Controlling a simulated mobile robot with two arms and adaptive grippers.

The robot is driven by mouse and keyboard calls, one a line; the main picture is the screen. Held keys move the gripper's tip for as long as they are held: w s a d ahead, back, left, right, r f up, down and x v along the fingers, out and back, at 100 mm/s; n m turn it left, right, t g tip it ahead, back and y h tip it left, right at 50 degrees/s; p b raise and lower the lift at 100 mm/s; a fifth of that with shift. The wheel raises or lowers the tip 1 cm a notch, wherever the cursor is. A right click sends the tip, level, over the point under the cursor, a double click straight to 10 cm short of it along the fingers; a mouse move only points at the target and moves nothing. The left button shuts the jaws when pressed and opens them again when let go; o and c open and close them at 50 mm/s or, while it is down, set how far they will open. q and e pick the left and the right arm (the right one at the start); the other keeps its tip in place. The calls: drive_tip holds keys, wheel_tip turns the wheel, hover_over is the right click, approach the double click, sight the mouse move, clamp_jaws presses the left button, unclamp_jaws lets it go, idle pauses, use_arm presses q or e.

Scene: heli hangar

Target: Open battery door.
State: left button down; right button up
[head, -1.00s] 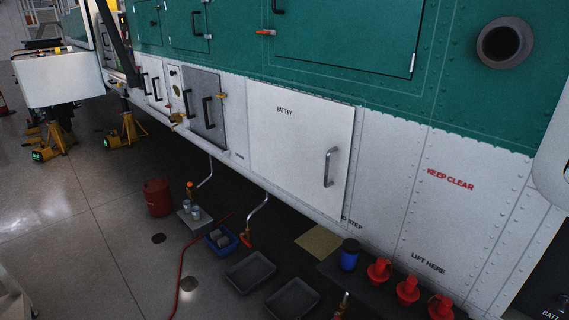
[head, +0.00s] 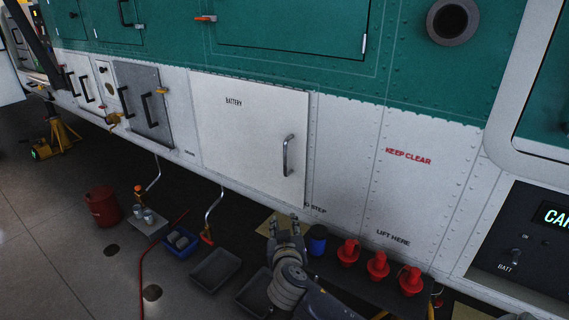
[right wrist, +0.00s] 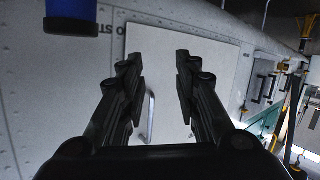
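The white battery door (head: 235,130), marked "BATTERY", sits shut in the lower white side panel in the head view. Its silver vertical bar handle (head: 287,155) is near its right edge. My right gripper (head: 287,224) is below the handle, apart from the door, with its fingers pointing up. In the right wrist view the right gripper (right wrist: 157,70) is open and empty. The door (right wrist: 158,40) lies ahead of it, and part of the handle (right wrist: 150,115) shows between the fingers, farther off. My left gripper is not in view.
Red plugs (head: 378,264) and a blue can (head: 317,240) stand below the panel, right of my right gripper. Grey trays (head: 215,270), a blue bin (head: 181,243) and a red bucket (head: 103,206) are on the floor at left. The space before the door is clear.

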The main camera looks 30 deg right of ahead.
sight(285, 160)
wheel_tip(285, 160, up, 12)
drive_tip(key=w+d+m+t+h, duration=0.1)
drive_tip(key=w+m+t+h, duration=0.1)
drive_tip(key=p+x, duration=0.2)
drive_tip(key=x, duration=0.9)
drive_tip(key=shift+d, duration=0.15)
drive_tip(key=shift+s, duration=0.1)
clamp_jaws()
